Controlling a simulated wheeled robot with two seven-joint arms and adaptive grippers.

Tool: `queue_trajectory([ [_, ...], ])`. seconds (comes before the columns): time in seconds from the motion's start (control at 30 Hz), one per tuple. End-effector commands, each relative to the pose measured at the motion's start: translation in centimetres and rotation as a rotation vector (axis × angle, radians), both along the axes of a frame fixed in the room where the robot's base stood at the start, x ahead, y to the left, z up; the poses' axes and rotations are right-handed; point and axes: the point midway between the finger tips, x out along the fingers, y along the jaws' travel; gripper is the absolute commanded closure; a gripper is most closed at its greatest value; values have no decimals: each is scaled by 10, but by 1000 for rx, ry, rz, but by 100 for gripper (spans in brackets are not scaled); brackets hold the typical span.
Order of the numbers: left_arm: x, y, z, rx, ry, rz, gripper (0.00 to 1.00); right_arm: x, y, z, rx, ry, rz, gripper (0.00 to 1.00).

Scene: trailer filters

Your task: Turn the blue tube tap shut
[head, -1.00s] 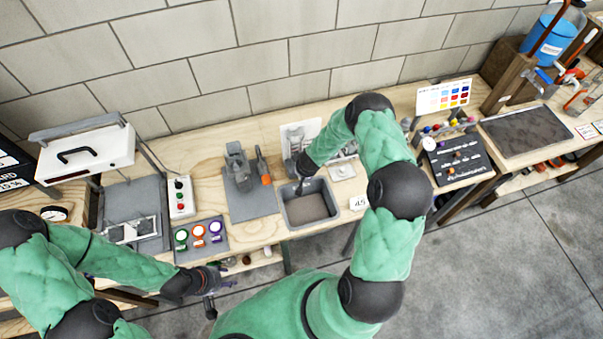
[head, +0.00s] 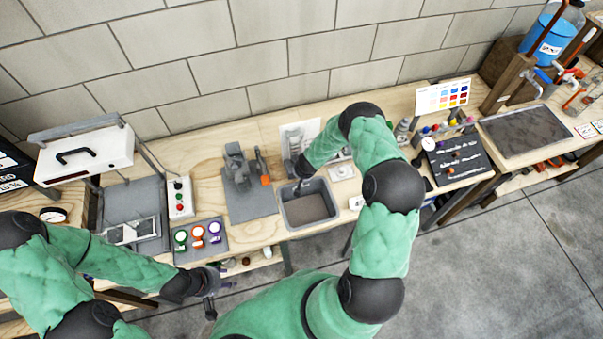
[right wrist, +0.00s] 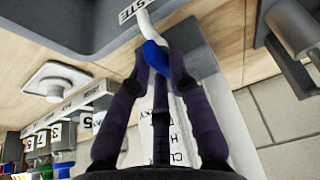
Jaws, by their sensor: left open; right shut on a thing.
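In the head view my right gripper (head: 298,186) is at the back left corner of the grey tub (head: 320,228); the tap is not clear there. My left gripper (head: 210,291) is open and empty in front of the bench. The tap's exact turn angle is hard to tell.
A grey mat with a dark device (head: 239,168) lies left of the tub. A wall panel and several numbered holders (right wrist: 75,120) show near the gripper. The floor in front is free.

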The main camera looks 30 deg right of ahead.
Motion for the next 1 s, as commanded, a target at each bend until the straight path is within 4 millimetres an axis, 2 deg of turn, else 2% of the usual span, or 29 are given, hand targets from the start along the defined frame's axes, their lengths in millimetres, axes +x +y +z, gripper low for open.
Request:
queue_trajectory([
  [0.27, 0, 0, 3, 0, 0, 0, 54, 0, 1, 0, 0, 2, -38, 100],
  [0.47, 0, 0, 8, 0, 0, 0, 54, 0, 2, 1, 1, 2, -145, 100],
  [1.0, 0, 0, 18, 0, 0, 0, 54, 0, 5, 0, 0, 0, -641, 100],
])
